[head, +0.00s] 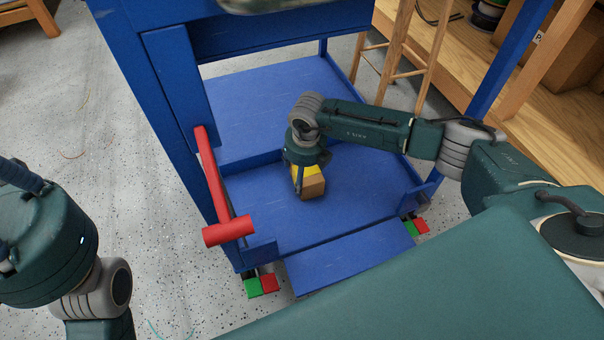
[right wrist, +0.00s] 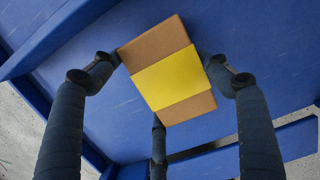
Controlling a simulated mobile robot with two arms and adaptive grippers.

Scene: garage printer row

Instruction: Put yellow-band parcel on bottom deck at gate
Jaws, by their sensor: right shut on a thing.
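The parcel (head: 313,186) is a small brown box with a yellow band. It also shows in the right wrist view (right wrist: 168,72), between the dark fingers. My right gripper (head: 307,180) is shut on it, reaching down over the blue bottom deck (head: 345,205) of the cart. I cannot tell whether the parcel touches the deck. The deck's front opening has a lowered blue flap (head: 350,260) between two short blue side pieces. My left arm shows at the left edge of the head view; its gripper is out of frame.
A red handle bar (head: 220,200) stands at the cart's left front. A raised blue section (head: 270,100) lies behind the bare front deck. Blue posts and an upper frame surround it. Green and red blocks (head: 262,285) sit at the front corners. A wooden stool (head: 405,50) and shelf stand to the right.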

